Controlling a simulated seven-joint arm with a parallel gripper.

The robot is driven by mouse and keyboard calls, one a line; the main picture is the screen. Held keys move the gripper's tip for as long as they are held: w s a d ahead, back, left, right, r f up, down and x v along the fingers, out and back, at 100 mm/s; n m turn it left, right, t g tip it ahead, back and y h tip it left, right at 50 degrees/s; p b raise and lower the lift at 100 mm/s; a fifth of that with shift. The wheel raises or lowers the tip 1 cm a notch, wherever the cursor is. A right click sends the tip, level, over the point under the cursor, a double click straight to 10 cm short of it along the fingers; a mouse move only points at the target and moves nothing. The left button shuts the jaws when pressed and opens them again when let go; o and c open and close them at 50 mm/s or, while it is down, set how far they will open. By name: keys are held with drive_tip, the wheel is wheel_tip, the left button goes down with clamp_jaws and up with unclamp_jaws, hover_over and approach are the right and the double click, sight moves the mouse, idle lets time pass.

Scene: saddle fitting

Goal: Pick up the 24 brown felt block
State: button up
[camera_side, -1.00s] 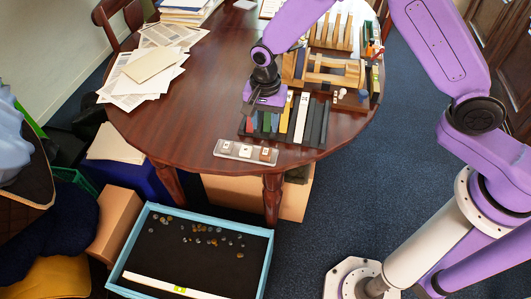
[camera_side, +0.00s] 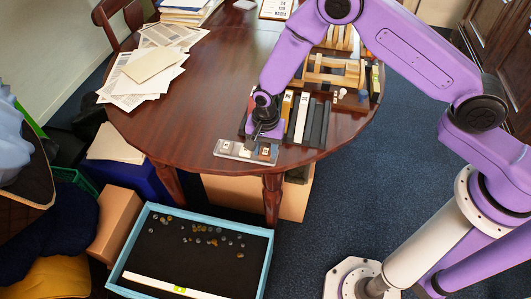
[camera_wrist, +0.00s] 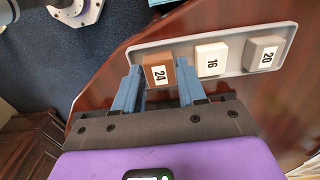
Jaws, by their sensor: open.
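The brown block marked 24 (camera_wrist: 159,72) sits at the left end of a shallow grey tray (camera_wrist: 222,36) in the wrist view. White block 16 (camera_wrist: 211,60) and grey block 20 (camera_wrist: 264,54) sit beside it in a row. My gripper (camera_wrist: 157,67) is open, with one blue finger on each side of the brown block in the picture. I cannot tell whether the fingers have reached down to its height. In the side view my gripper (camera_side: 256,146) is over the tray (camera_side: 222,149) near the brown block (camera_side: 264,151), partly covering the row.
A rack of dark and coloured strips (camera_side: 312,122) stands just behind the tray. Wooden stands (camera_side: 335,74) are farther back. The tray lies near the table's front edge. Papers (camera_side: 150,65) lie at the left, and the table (camera_side: 190,105) between is clear.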

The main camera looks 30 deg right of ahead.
drive_tip(key=c, duration=0.7)
drive_tip(key=shift+o, duration=0.2)
drive_tip(key=shift+r, duration=0.15)
